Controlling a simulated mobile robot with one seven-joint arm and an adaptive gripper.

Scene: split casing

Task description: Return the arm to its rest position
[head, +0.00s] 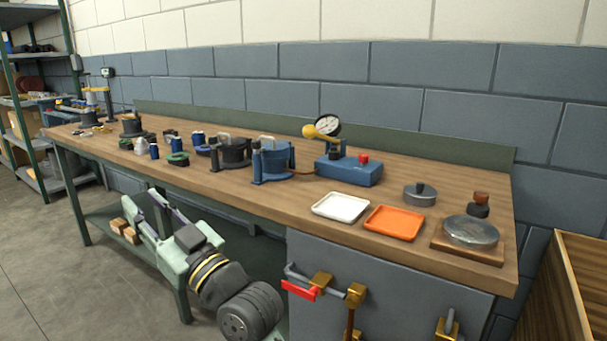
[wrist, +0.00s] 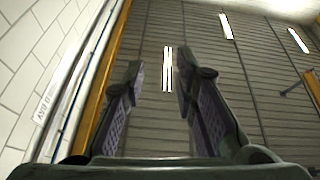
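My gripper (head: 142,208) is in front of the workbench (head: 270,205), at the lower left of the head view, below the level of the bench top. Its two fingers point up and to the left. In the wrist view my gripper (wrist: 160,80) shows both fingers apart with nothing between them. Beyond the fingers are a dark slatted ceiling and bright lamps. My gripper looks clear of the bench, though the exact gap cannot be told.
The bench top holds a blue pump unit with a gauge (head: 345,170), a blue pot (head: 273,160), a white tray (head: 341,206) and an orange tray (head: 394,222). Clamps (head: 318,285) hang on the grey front panel. A wooden crate (head: 570,290) stands at right. Open floor (head: 50,270) lies left.

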